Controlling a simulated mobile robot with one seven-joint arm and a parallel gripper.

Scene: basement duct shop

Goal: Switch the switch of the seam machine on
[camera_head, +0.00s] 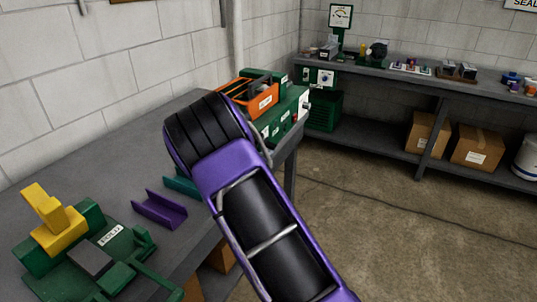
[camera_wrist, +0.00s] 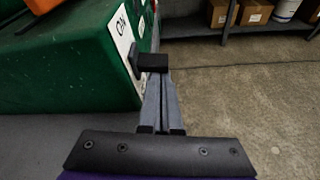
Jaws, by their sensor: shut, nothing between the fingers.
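The seam machine, a green box, stands at the far end of the left bench in the head view (camera_head: 284,122), partly hidden behind my purple arm. White plates and small controls show on its right end. In the wrist view the green machine (camera_wrist: 70,50) fills the upper left. A white plate on its face bears lettering that looks like "ON" (camera_wrist: 122,30). My gripper (camera_wrist: 153,63) is shut and empty, its dark tips right beside this face. A small dark piece, perhaps the switch (camera_wrist: 133,60), lies against the tips; I cannot tell whether they touch. The switch's position is unclear.
An orange tray (camera_head: 262,101) sits by the machine. A green and yellow tool (camera_head: 60,232) and a purple channel piece (camera_head: 160,209) lie on the near bench (camera_head: 95,150). A second bench (camera_head: 400,75) stands along the back wall. The floor (camera_head: 400,220) to the right is clear.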

